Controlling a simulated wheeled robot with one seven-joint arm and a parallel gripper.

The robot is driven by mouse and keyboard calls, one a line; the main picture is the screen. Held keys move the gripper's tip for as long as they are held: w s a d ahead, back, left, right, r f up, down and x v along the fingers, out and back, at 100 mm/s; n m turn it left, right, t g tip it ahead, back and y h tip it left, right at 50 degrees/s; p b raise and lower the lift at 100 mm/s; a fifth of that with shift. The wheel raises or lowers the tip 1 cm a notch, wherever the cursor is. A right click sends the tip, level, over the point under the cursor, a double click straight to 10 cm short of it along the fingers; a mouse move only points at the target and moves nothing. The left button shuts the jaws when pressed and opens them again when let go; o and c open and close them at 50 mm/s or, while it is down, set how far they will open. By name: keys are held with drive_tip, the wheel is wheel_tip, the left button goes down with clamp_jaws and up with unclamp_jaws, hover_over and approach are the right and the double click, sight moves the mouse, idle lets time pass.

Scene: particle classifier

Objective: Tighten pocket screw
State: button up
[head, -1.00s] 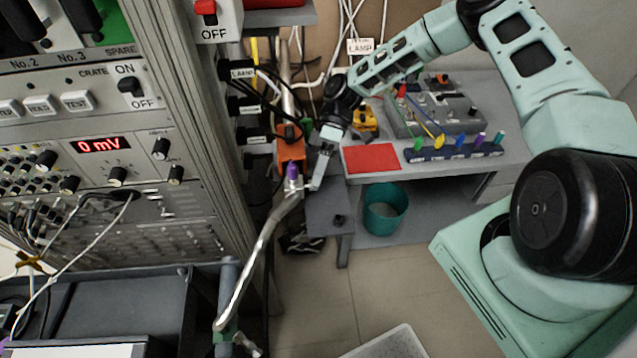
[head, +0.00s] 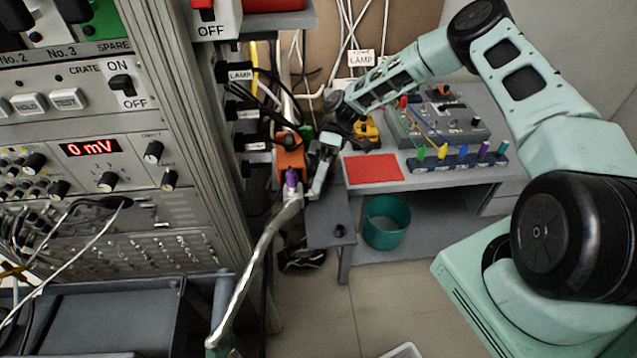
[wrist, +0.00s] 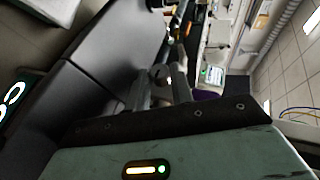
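My gripper (head: 318,189) points down beside the upper end of a silver pipe (head: 262,250) in the head view, just right of a purple cap-like piece (head: 291,179). In the wrist view my two fingers (wrist: 161,90) stand apart, with a small round grey part (wrist: 160,74) showing between their tips. It may be the pocket screw, but I cannot tell for sure. Whether the fingers touch it is not clear. A purple patch (wrist: 207,95) shows just right of the fingers.
An orange box (head: 290,155) is close behind the gripper. The instrument rack (head: 110,150) stands left. A grey table (head: 460,185) at the right holds a red sheet (head: 373,169) and a row of coloured handles. A teal bin (head: 386,222) is under it.

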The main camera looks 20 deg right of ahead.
drive_tip(key=o, duration=0.3)
drive_tip(key=shift+f, duration=0.1)
drive_tip(key=shift+o, duration=0.2)
